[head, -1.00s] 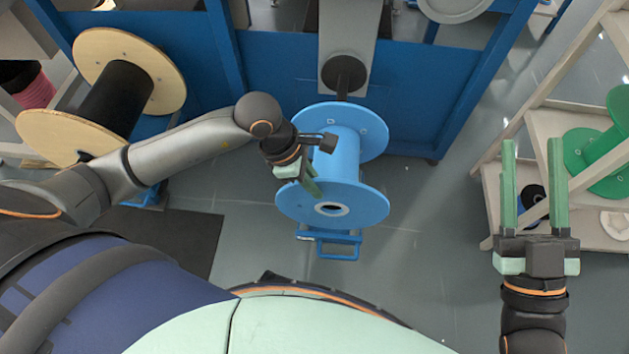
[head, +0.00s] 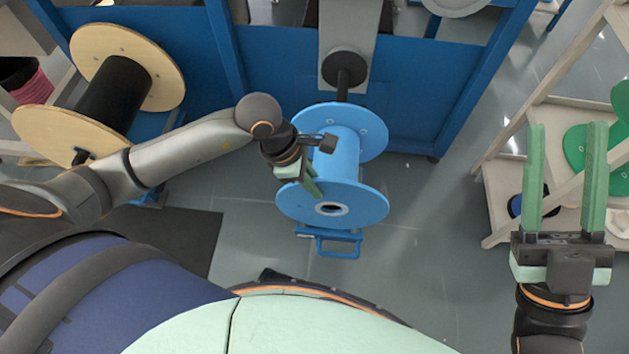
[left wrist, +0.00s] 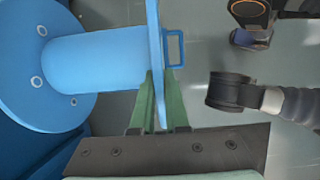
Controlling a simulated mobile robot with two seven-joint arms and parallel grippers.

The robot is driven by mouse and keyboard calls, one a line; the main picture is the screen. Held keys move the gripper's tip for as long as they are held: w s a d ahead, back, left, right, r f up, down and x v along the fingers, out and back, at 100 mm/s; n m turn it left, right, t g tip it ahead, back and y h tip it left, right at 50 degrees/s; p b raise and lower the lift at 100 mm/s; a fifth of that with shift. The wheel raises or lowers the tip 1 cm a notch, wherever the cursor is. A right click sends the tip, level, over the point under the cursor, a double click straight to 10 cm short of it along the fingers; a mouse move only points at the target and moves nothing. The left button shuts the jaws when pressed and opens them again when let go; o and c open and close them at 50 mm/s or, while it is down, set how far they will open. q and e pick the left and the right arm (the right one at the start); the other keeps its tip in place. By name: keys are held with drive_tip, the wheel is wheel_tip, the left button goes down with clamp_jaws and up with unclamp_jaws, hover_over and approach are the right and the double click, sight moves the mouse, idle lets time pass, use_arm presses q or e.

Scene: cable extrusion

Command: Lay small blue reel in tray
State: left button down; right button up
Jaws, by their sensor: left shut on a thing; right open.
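A light blue reel (head: 333,155) stands at a black spindle on the blue machine. Its near flange fills the middle of the left wrist view (left wrist: 155,60). My left gripper (head: 314,187) is shut on the rim of that flange, with a green finger on each side in the left wrist view (left wrist: 158,105). My right gripper is open and empty, in front of the shelf. I cannot make out a tray for certain.
A blue frame with a handle (head: 338,247) shows below the light blue reel. A green reel (head: 577,150) is on the pale shelf rack (head: 495,190). A wooden reel with black cable (head: 90,45) stands at the left. The grey floor between reel and rack is clear.

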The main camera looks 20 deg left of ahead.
use_arm(q)
drive_tip(key=shift+f, duration=0.1)
drive_tip(key=shift+f+b, duration=0.4)
drive_tip(key=shift+b, duration=0.1)
drive_tip(key=shift+w+f+b, duration=0.1)
drive_tip(key=shift+f+b, duration=0.65)
drive_tip(key=shift+f, duration=0.1)
use_arm(e)
drive_tip(key=shift+s+a+f+n+y, duration=0.2)
drive_tip(key=shift+s+f+n+y, duration=0.2)
drive_tip(key=shift+s+f+y, duration=0.25)
drive_tip(key=shift+w+r, duration=0.1)
drive_tip(key=shift+w, duration=0.05)
use_arm(q)
drive_tip(key=shift+f+b, duration=0.35)
drive_tip(key=shift+f, duration=0.1)
use_arm(e)
drive_tip(key=shift+f, duration=0.35)
use_arm(q)
drive_tip(key=c, duration=0.8)
unclamp_jaws()
drive_tip(key=shift+c, duration=0.2)
